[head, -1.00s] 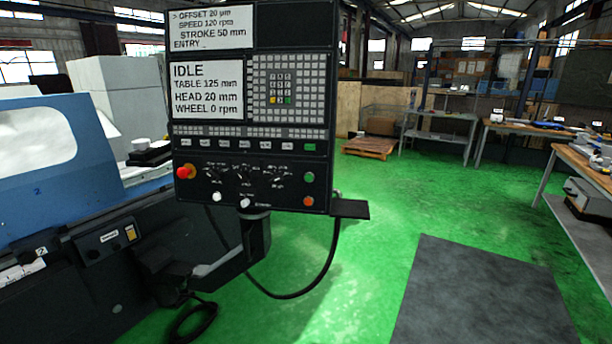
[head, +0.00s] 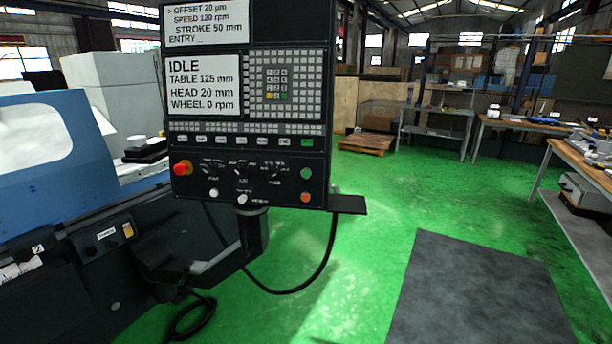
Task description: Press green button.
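The control panel (head: 222,155) is a dark upright box on an arm beside the blue grinder. A round green button (head: 306,173) sits at its lower right, above an orange button (head: 305,197). A small green rectangular key (head: 307,142) is higher up at the end of a key row, and a tiny green key (head: 284,96) is in the keypad. A red knob (head: 182,168) is at the lower left. The screen (head: 204,84) reads IDLE and WHEEL 0 rpm. Neither of my grippers shows in the head view.
The blue grinder (head: 45,150) stands at the left. A small black shelf (head: 348,204) juts from the panel's lower right, with a cable hanging below. A dark mat (head: 480,295) lies on the open green floor. Workbenches (head: 590,165) and a pallet (head: 367,143) stand farther off.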

